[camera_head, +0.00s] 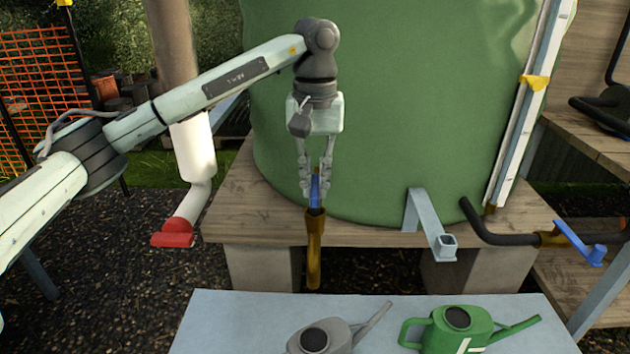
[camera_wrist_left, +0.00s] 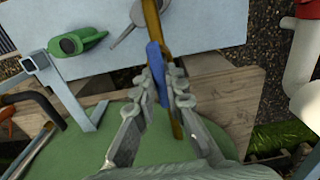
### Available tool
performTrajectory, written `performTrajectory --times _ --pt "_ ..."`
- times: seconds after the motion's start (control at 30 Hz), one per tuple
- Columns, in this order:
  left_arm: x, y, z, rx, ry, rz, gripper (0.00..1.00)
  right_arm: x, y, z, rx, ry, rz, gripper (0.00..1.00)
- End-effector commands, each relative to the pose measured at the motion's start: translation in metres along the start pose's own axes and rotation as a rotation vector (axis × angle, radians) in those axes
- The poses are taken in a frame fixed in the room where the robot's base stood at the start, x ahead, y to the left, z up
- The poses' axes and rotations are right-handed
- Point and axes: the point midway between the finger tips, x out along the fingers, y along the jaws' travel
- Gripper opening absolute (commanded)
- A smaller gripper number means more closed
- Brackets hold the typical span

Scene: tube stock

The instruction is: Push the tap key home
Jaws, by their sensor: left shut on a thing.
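The blue tap key (camera_head: 315,188) is between the fingers of my left gripper (camera_head: 316,190), which is shut on it. The gripper points down in front of the green tank. Below the key is a brass tap (camera_head: 314,240), upright, with its spout hanging past the platform's front edge. Whether the key is fully seated in the tap cannot be told. In the left wrist view the blue key (camera_wrist_left: 157,72) lies between the fingertips (camera_wrist_left: 163,90), alongside the brass tap (camera_wrist_left: 151,18). My right gripper is not in view.
The green tank (camera_head: 400,110) stands on a wooden platform (camera_head: 235,205). A grey bracket with a square socket (camera_head: 445,243) and a second, blue-handled tap (camera_head: 580,243) are to the right. A light table (camera_head: 230,320) in front holds a grey can (camera_head: 318,338) and a green can (camera_head: 452,330).

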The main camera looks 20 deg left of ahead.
Motion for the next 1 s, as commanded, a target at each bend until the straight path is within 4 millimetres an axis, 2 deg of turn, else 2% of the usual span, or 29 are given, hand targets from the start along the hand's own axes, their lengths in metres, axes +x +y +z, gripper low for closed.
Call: performTrajectory --times 0.4,0.43,0.6,0.87,1.0 --pt "-0.0001 0.0 -0.0001 -0.001 0.0 0.0 0.0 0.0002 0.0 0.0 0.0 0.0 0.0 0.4" --pt "-0.0001 0.0 -0.0001 0.0 0.0 0.0 0.15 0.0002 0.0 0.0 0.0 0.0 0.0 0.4" --pt "0.0 0.0001 -0.0001 0.0 0.0 0.0 0.35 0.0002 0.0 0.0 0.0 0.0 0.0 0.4" --pt "0.0001 0.0001 0.0 0.0 -0.001 0.0 0.35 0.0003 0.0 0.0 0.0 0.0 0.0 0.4" --pt "-0.0084 0.0006 -0.0005 0.0 0.001 0.001 0.35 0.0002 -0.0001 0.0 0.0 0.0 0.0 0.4"
